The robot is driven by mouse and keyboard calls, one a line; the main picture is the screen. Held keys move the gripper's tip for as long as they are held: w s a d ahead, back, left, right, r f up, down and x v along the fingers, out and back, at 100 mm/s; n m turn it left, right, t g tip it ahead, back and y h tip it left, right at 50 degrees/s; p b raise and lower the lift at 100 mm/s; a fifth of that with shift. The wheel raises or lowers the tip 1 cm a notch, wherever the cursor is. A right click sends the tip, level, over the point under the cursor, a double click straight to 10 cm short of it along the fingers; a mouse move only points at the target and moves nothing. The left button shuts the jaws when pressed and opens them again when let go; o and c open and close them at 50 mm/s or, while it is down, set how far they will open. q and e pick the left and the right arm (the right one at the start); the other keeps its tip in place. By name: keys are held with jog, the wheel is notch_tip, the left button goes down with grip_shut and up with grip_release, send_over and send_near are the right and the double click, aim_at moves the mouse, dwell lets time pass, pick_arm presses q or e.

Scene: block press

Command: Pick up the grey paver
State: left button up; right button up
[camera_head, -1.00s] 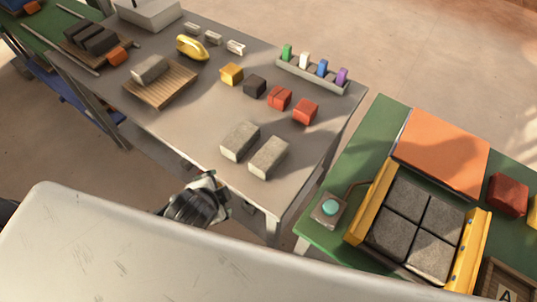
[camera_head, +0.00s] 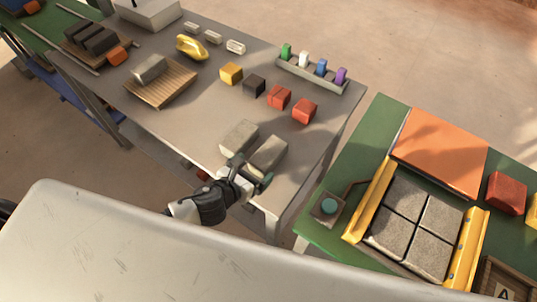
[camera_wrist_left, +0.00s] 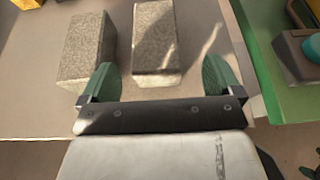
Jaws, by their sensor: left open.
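Two grey pavers lie side by side near the front edge of the grey table: the left one (camera_head: 238,136) and the right one (camera_head: 270,151). My left gripper (camera_head: 252,170) is open and empty at the near end of the right paver. In the left wrist view, the right paver (camera_wrist_left: 155,38) lies ahead, between the lines of the green fingertips (camera_wrist_left: 161,78). The left paver (camera_wrist_left: 87,42) is ahead of the left fingertip; I cannot tell whether they touch. Another grey paver (camera_head: 150,67) lies on a wooden pallet (camera_head: 165,90). My right gripper is not in view.
Red blocks (camera_head: 304,110), a black block (camera_head: 254,85) and a yellow block (camera_head: 231,73) stand beyond the pavers. A tray with coloured pegs (camera_head: 312,78) is at the far edge. The green table (camera_head: 335,180) with the yellow-sided press (camera_head: 370,200) stands right, across a gap.

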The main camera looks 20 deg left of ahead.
aim_at(263, 158)
pick_arm(q)
jog(key=x, duration=0.6)
jog(key=shift+w+a+f, duration=0.1)
jog(key=shift+w+a, duration=0.05)
jog(key=shift+w, duration=0.15)
jog(key=shift+c, duration=0.2)
jog(key=c, duration=1.5)
jog(key=shift+p, duration=0.3)
jog(key=shift+c, duration=0.2)
jog(key=shift+r, duration=0.25)
